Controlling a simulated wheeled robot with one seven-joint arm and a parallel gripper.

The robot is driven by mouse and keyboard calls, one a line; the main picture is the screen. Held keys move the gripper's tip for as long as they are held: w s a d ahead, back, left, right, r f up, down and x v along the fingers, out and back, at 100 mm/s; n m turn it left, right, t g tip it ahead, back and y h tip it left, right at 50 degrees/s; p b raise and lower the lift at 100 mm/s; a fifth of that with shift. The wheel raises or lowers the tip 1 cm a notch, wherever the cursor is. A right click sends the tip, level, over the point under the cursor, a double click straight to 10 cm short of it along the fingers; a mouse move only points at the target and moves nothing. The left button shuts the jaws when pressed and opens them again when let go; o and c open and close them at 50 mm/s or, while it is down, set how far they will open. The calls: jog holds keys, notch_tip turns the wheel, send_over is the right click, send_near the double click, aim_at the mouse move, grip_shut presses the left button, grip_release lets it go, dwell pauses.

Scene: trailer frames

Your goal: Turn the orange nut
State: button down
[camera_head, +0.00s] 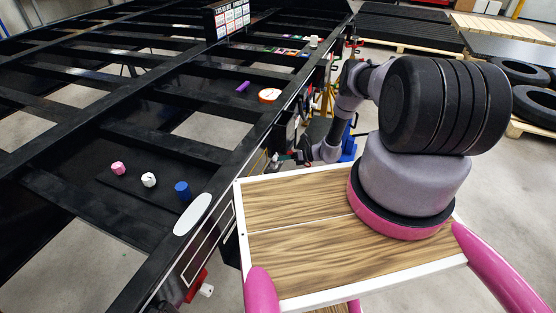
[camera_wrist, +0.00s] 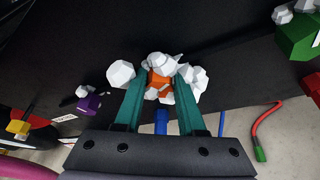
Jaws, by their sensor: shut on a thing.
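The orange nut (camera_wrist: 157,84) is in the middle of the wrist view, on a dark frame face, with pale white faceted pieces around and partly over it. My gripper (camera_wrist: 161,80) has its two teal fingers on either side of the nut, closed on it. The fingertips are partly hidden by the white pieces. In the head view my arm reaches down beside the trailer's side, and the nut cannot be made out there.
A purple piece (camera_wrist: 90,103) sits left of the nut, and a green block (camera_wrist: 298,36) is at upper right. A red hose (camera_wrist: 262,124) hangs below right. The black trailer frame (camera_head: 120,133) carries small coloured knobs (camera_head: 149,180). My wooden-topped base stands beside it.

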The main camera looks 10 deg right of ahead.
jog(key=shift+w+d+m+g+y, duration=0.1)
jog(key=shift+m+g+y, duration=0.35)
jog(key=shift+m, duration=0.65)
jog(key=c, duration=0.5)
grip_release()
jog(key=v, duration=1)
jog(key=shift+d, duration=0.45)
